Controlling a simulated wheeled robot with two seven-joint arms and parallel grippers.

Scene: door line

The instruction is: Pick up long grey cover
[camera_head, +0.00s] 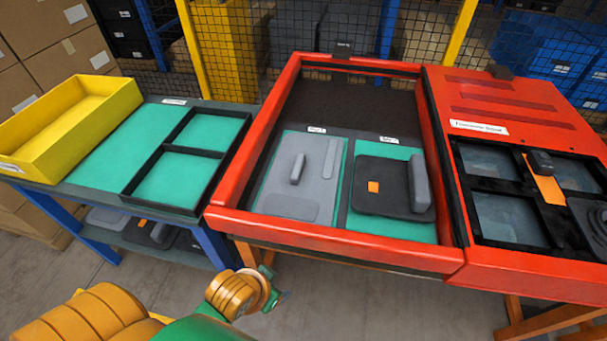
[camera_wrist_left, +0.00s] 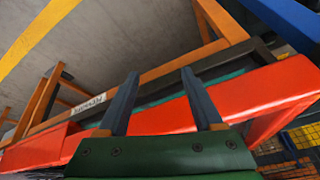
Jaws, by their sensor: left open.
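A grey panel (camera_head: 272,190) lies on a teal mat inside the red-framed tray. It bears a short raised grey bar (camera_head: 297,169) and a longer flat grey strip (camera_head: 330,158). Beside it, a dark panel (camera_head: 375,172) with an orange square has a long grey raised piece (camera_head: 421,184) at its right side. I cannot tell which of these is the long grey cover. My left gripper (camera_head: 272,284) is low in front of the tray, apart from these pieces. In the left wrist view its two fingers (camera_wrist_left: 161,102) are spread and empty, with the red frame beyond. My right gripper is out of view.
The red tray rim (camera_head: 330,232) stands between my left gripper and the panels. A side table holds a yellow bin (camera_head: 65,118) and a black divided tray (camera_head: 188,160). A red unit with dark windows (camera_head: 508,220) adjoins on the right. Mesh fencing stands behind.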

